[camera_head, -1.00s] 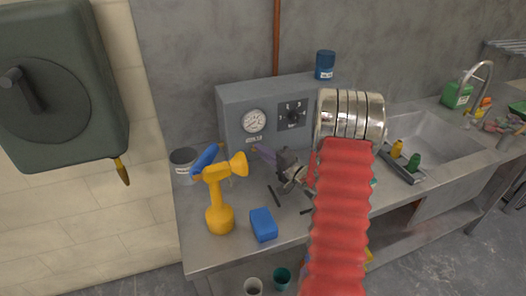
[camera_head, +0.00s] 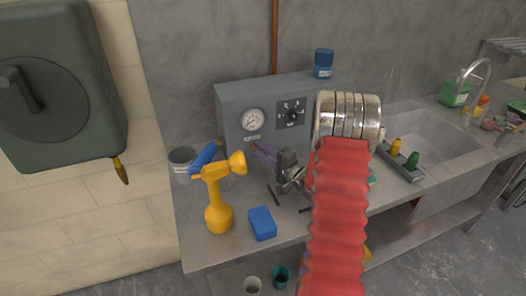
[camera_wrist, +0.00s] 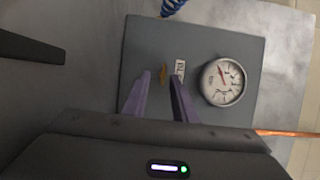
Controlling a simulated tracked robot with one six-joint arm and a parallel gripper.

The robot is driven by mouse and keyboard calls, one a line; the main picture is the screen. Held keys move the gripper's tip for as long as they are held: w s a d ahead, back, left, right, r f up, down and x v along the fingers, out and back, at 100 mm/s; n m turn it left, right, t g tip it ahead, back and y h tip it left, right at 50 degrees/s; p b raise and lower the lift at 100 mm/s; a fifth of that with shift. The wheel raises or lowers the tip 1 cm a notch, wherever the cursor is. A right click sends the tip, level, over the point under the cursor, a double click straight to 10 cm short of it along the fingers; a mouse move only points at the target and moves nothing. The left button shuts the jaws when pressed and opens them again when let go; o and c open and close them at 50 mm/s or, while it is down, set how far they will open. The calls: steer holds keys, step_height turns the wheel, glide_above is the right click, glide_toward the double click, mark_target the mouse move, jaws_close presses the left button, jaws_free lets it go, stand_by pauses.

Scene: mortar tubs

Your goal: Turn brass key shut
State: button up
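The brass key (camera_wrist: 163,73) is a small brass shape on the grey panel (camera_wrist: 195,38), beside a small white label and the round gauge. My gripper (camera_wrist: 160,78) has two purple fingers, which stand apart with a gap between them. In the wrist view the key shows in line with this gap, just around the fingertips. I cannot tell whether either finger touches it. In the head view my gripper (camera_head: 254,150) reaches the panel front below the gauge (camera_head: 252,120), and the key is hidden or too small to make out.
A grey tub (camera_head: 183,164) is behind the bottle. A blue jar (camera_head: 323,64) sits on the panel. A sink (camera_head: 430,140) lies right.

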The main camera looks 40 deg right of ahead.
steer(key=shift+s+d, duration=0.15)
steer(key=shift+s, duration=1.1)
steer(key=shift+s+d, duration=0.2)
steer(key=shift+s, duration=1)
steer(key=shift+s+d, duration=0.15)
steer(key=shift+s, duration=1.1)
steer(key=shift+w, duration=0.1)
